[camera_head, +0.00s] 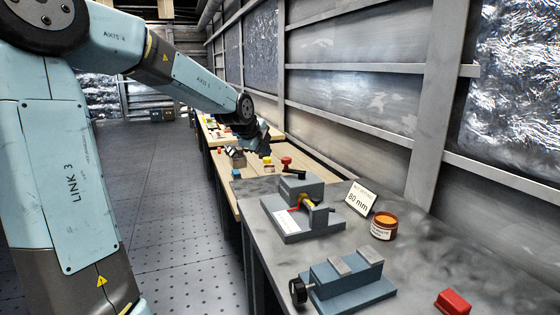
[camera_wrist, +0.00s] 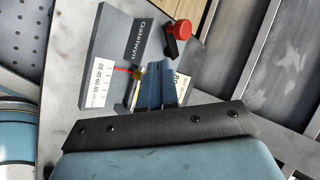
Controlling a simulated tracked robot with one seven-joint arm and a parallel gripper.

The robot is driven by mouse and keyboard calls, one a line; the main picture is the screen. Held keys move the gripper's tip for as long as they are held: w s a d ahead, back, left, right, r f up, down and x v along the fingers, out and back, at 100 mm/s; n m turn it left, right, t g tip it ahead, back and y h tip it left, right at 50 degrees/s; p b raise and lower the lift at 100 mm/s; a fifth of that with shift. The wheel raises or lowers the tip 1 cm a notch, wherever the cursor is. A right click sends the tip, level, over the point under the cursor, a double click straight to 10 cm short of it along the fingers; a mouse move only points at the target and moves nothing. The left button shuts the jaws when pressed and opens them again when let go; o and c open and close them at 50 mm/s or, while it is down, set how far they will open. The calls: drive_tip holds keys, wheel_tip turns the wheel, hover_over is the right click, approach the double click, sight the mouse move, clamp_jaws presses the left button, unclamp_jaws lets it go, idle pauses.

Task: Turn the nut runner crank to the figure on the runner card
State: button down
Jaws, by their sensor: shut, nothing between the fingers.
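The nut runner (camera_head: 312,190) is a grey block on a base plate, with a yellow nut on a screw, a red pointer and a white scale. Its crank is a black arm with a red knob (camera_head: 286,161) at the far end of the block; the knob also shows in the wrist view (camera_wrist: 184,29). The runner card (camera_head: 360,197) beside it reads 80 mm. The red pointer (camera_wrist: 122,70) lies near one end of the scale plate (camera_wrist: 91,84); its exact figure cannot be read. My gripper (camera_wrist: 158,68) is shut and empty, apart from the knob. Its fingers partly hide the nut and card.
An orange-topped jar (camera_head: 384,226) stands beside the card. A blue vise-like fixture (camera_head: 345,280) with a black knob sits nearer, with a red block (camera_head: 453,301) to its right. A wooden bench with small parts lies beyond. A panelled wall runs along the right.

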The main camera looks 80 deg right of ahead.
approach(285, 166)
drive_tip(key=shift+a+f, duration=0.5)
drive_tip(key=shift+f, duration=0.8)
drive_tip(key=shift+s+d+f, duration=0.1)
drive_tip(key=shift+s+d, duration=0.1)
drive_tip(key=shift+d, duration=0.45)
drive_tip(key=shift+s+d+f, duration=0.1)
drive_tip(key=shift+s+d, duration=0.15)
drive_tip(key=shift+d, duration=0.4)
drive_tip(key=shift+s+d+f, duration=0.1)
drive_tip(key=shift+s+d, duration=0.1)
drive_tip(key=shift+d, duration=0.45)
drive_tip(key=shift+w+d+m, duration=0.2)
drive_tip(key=shift+m, duration=0.1)
